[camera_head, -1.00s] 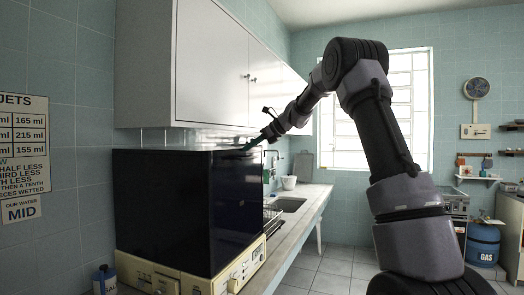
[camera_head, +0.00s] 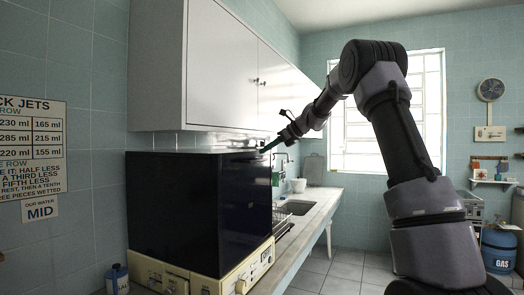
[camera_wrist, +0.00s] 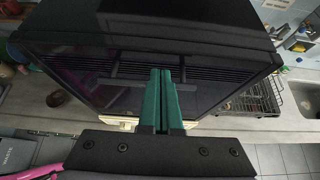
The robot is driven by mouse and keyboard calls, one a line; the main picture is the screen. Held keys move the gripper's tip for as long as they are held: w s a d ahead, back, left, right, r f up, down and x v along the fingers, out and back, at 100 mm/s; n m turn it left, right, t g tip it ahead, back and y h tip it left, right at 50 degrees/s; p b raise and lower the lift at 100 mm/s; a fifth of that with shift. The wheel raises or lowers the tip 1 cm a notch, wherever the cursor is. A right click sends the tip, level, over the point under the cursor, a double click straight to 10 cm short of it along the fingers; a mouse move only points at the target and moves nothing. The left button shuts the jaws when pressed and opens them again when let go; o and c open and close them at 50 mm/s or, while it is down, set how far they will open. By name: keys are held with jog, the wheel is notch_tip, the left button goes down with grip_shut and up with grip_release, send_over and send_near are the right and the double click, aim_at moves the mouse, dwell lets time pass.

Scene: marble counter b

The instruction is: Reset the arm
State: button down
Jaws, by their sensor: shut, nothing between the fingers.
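My gripper (camera_head: 268,148) is at the upper right edge of a large black box-shaped appliance (camera_head: 200,210) on the counter. In the wrist view the two green fingers of my gripper (camera_wrist: 160,75) lie together, with nothing between them. They show in front of the appliance's dark glossy face (camera_wrist: 110,85); I cannot tell whether they touch it. My arm (camera_head: 395,120) reaches in from the right, bent high at the elbow.
A white wall cupboard (camera_head: 225,70) hangs above the appliance. A cream unit with knobs (camera_head: 250,268) is under the appliance. A sink (camera_head: 297,207) and a dish rack (camera_wrist: 255,98) are to the right. A blue gas bottle (camera_head: 498,250) stands on the floor.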

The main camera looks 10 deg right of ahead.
jog(key=w+a+r+v, duration=0.1)
jog(key=r+v, duration=0.1)
jog(key=v, duration=0.8)
jog(key=s+n+h, duration=0.2)
jog(key=s+n, duration=0.2)
jog(key=s, duration=0.6)
jog(key=s+d+f+n+h, duration=0.1)
jog(key=s+f+n, duration=0.3)
jog(key=s, duration=0.6)
jog(key=s+d+f+n+h, duration=0.1)
jog(key=s+f+n+h, duration=0.2)
jog(key=s, duration=0.8)
jog(key=s+d+f+n+h, duration=0.1)
jog(key=s+f+n, duration=0.6)
jog(key=s+n, duration=0.2)
jog(key=shift+s+n+t+h, duration=0.3)
jog(key=shift+s+h, duration=0.1)
jog(key=shift+s, duration=0.3)
